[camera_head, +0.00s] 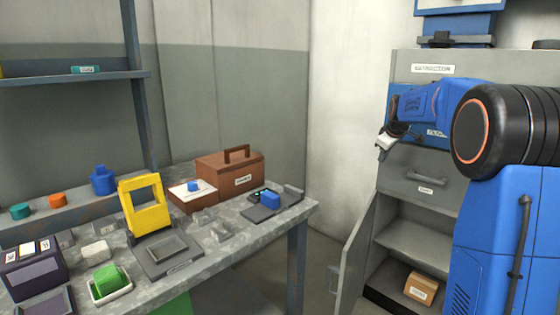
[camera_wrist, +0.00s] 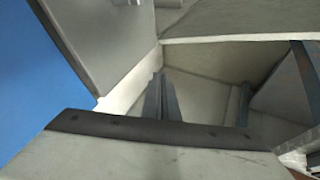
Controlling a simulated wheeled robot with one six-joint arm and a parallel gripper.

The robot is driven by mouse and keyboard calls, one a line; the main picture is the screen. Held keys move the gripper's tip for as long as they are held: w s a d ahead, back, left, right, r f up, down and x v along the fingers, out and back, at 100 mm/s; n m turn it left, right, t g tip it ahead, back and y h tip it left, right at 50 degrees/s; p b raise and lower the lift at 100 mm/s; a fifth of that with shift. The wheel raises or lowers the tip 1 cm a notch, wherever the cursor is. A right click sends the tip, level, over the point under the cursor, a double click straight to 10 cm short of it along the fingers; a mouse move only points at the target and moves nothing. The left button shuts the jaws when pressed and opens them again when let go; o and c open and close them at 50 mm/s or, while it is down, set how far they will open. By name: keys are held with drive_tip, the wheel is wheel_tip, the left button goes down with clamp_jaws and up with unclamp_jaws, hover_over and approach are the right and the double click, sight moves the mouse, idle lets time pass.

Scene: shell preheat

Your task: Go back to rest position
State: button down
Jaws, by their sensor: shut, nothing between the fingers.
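My gripper (camera_head: 384,146) shows small at the end of my blue arm in the head view. It is shut and empty, in the air in front of the grey cabinet (camera_head: 365,240)'s upper left side, above the drawer (camera_head: 400,168) with a bar handle. Whether it touches the cabinet I cannot tell. The wrist view shows a grey surface with a dark strip (camera_wrist: 150,131) across the bottom and a blue surface (camera_wrist: 35,75) at the left.
The cabinet's lower door stands open, with a brown box (camera_head: 420,288) inside. A workbench (camera_head: 235,245) at the left carries a brown toolbox (camera_head: 228,172), a yellow press-like frame (camera_head: 145,207), a green block (camera_head: 107,278) and other small items. Floor shows between bench and cabinet.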

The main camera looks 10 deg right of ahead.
drive_tip(key=s+a+m, duration=0.1)
drive_tip(key=s+a, duration=0.5)
drive_tip(key=s, duration=0.3)
drive_tip(key=s+a+m+g+y, duration=0.1)
drive_tip(key=s+a, duration=0.4)
drive_tip(key=s, duration=0.5)
drive_tip(key=s+a+m, duration=0.1)
drive_tip(key=s+a, duration=0.5)
drive_tip(key=s, duration=0.3)
drive_tip(key=s+a+f+m, duration=0.1)
drive_tip(key=s+f, duration=0.3)
drive_tip(key=s, duration=0.4)
drive_tip(key=s+a+f+m+g, duration=0.1)
drive_tip(key=s+a+f, duration=0.2)
drive_tip(key=s, duration=0.6)
drive_tip(key=s+a+f+m, duration=0.1)
drive_tip(key=s+a+f, duration=0.1)
drive_tip(key=s+f, duration=0.5)
drive_tip(key=shift+s+f+y, duration=0.2)
drive_tip(key=shift+s+y, duration=0.1)
drive_tip(key=shift+s, duration=0.7)
